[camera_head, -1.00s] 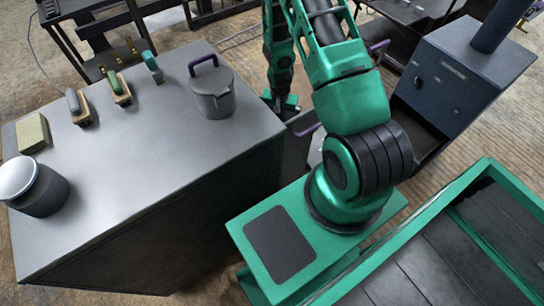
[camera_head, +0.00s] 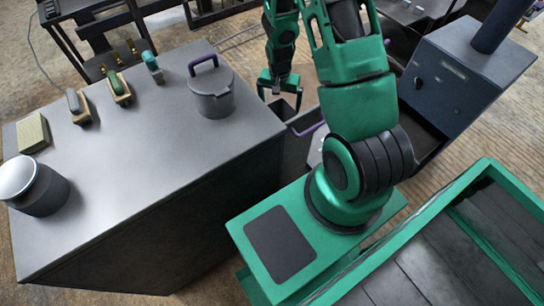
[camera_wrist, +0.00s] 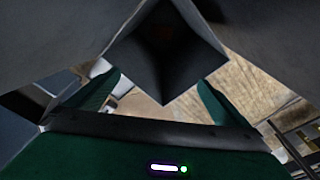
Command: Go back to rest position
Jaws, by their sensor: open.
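My green arm rises from its green base, and my gripper (camera_head: 280,100) hangs downward just beyond the far right end of the grey counter (camera_head: 150,170). Its two fingers are apart, and I see nothing held between them. It is close to a dark open bin (camera_head: 296,150) with purple handles, partly hidden by my arm. In the wrist view my gripper (camera_wrist: 158,98) shows two green fingers spread wide. A dark grey angular shape (camera_wrist: 165,50) fills the top middle, and I cannot tell what it is.
On the counter stand a lidded grey pot (camera_head: 212,92) with a purple handle, a round canister (camera_head: 36,186), a yellowish block (camera_head: 33,133) and several wooden-handled brushes (camera_head: 117,86). A dark blue furnace-like box (camera_head: 460,80) stands right of my arm. Wooden floor shows between.

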